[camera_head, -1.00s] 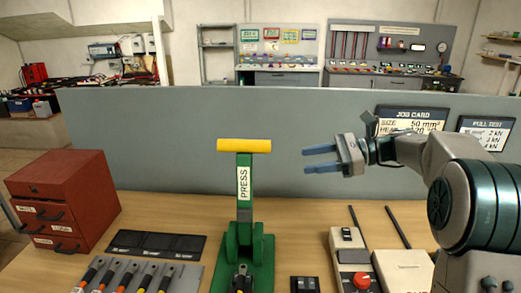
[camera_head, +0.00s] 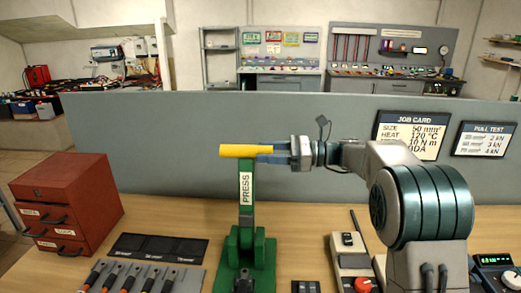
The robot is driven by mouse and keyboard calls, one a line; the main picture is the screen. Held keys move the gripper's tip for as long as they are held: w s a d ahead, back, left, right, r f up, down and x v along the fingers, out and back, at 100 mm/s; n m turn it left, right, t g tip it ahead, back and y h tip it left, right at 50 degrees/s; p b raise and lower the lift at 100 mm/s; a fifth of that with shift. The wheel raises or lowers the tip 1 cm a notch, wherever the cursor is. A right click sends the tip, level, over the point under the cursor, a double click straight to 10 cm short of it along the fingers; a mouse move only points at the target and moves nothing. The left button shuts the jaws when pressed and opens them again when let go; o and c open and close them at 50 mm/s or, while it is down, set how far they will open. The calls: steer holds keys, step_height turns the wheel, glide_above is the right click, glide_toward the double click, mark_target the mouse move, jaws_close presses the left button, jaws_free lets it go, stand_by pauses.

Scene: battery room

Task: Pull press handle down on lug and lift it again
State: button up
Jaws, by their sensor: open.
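The green press (camera_head: 246,215) stands upright on the bench, its lever up. Its yellow handle (camera_head: 236,151) is a crossbar at the top of the lever. A dark lug (camera_head: 243,283) appears to sit at the press base, cut by the bottom edge of the picture, so its seating cannot be told. My gripper (camera_head: 268,152) points left at handle height. Its open blue fingers overlap the right end of the yellow handle in the picture; whether they touch it cannot be told.
A red drawer cabinet (camera_head: 68,203) stands at left. Tools with a red knob (camera_head: 363,285) stand at right. A grey partition (camera_head: 180,150) closes the back.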

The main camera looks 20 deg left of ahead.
steer(key=shift+x, duration=1.05)
